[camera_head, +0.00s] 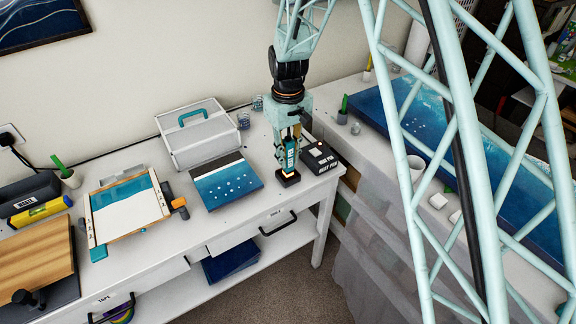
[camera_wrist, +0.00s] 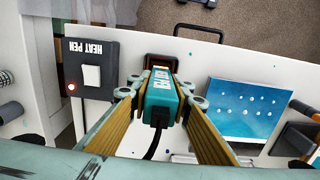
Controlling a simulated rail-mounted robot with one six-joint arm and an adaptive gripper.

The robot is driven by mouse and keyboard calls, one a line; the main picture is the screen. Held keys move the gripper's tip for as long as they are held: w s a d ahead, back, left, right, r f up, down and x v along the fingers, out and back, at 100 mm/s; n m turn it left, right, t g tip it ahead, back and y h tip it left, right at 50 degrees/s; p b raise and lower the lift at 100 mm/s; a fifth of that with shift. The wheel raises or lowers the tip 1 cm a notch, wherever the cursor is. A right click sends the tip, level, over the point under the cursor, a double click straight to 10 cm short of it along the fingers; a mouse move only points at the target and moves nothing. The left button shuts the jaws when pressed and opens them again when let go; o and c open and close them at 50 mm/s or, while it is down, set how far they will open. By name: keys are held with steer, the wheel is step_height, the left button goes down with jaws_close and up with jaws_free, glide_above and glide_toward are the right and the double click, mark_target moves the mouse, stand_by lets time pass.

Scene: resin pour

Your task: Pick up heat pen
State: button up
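The heat pen (camera_wrist: 161,98) is a teal block-shaped tool with white markings and a black cord at its near end. It stands upright at the dark square stand (camera_head: 288,178) near the table's front right corner; the stand also shows beyond the pen in the wrist view (camera_wrist: 161,61). My gripper (camera_wrist: 160,92) has one finger on each side of the pen. The fingertips lie very close to its sides, but contact is unclear. In the head view the pen (camera_head: 291,152) shows below my wrist, partly covered by the fingers.
The black HEAT PEN control box (camera_head: 320,158) stands close on the right, with a red light in the wrist view. A blue resin panel (camera_head: 227,183) lies left of the stand, with a grey case (camera_head: 200,136) behind it. The table's front edge is near.

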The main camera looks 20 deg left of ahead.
mark_target(288, 149)
steer(key=shift+c, duration=1.2)
steer(key=shift+r, duration=0.15)
steer(key=shift+r, duration=1.5)
steer(key=shift+s+r, duration=0.15)
steer(key=s+d+r+b, duration=0.1)
steer(key=s+d, duration=0.7)
steer(key=s, duration=0.5)
steer(key=shift+d+r, duration=0.2)
steer(key=shift+d, duration=0.1)
steer(key=shift+s, duration=0.1)
